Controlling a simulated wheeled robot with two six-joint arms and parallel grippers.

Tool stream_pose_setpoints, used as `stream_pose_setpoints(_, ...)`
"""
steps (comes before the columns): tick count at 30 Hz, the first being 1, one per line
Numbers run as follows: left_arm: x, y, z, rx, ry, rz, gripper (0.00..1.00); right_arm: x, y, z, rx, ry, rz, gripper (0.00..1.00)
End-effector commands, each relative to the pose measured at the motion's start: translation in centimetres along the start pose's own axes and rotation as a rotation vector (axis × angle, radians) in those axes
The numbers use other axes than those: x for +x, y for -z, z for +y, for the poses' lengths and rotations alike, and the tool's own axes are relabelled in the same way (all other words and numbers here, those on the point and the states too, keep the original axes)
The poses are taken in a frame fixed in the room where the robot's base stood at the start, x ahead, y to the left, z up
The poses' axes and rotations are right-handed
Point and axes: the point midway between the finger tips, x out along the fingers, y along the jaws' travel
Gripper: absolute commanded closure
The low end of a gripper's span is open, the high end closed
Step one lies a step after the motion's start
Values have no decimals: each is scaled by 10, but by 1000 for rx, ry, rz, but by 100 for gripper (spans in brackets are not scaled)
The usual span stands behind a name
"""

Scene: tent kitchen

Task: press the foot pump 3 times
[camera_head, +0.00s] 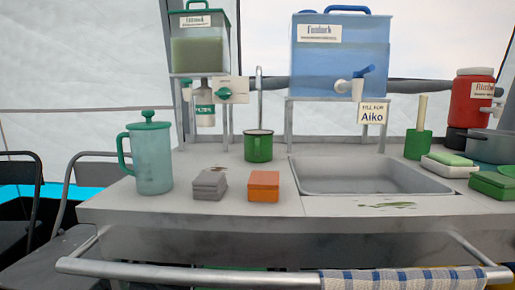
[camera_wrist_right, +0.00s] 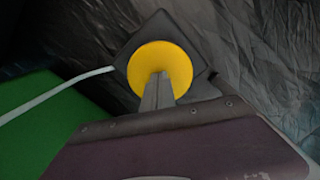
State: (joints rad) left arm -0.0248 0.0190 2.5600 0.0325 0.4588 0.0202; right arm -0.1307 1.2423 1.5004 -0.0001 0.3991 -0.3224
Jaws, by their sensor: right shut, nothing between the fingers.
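The foot pump (camera_wrist_right: 148,60) shows in the right wrist view as a round yellow pedal on a dark square base. A thin pale hose (camera_wrist_right: 60,93) runs from its base to the left. My right gripper (camera_wrist_right: 159,78) is shut and empty, its grey fingers overlapping the lower middle of the yellow pedal. I cannot tell whether the fingertips touch the pedal or how far it is pressed down. The pump cannot be clearly made out in the head view. Neither gripper shows in the head view.
A green surface (camera_wrist_right: 45,135) lies left of the pump on dark, wrinkled ground. Above, the counter holds a sink (camera_head: 365,178), a blue water tank (camera_head: 340,70), a pitcher (camera_head: 152,165) and a green mug (camera_head: 258,148). A metal rail (camera_head: 190,274) with a checked towel (camera_head: 400,280) runs along the front.

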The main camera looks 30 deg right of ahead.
Motion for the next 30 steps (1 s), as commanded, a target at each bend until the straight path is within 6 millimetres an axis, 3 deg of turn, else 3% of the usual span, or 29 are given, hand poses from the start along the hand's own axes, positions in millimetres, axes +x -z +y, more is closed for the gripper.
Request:
stream_pose_setpoints(21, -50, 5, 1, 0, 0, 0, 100, -54, 0, 0, 0, 0, 1, 100)
stream_pose_setpoints(30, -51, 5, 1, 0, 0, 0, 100, -56, 0, 0, 0, 0, 0, 100)
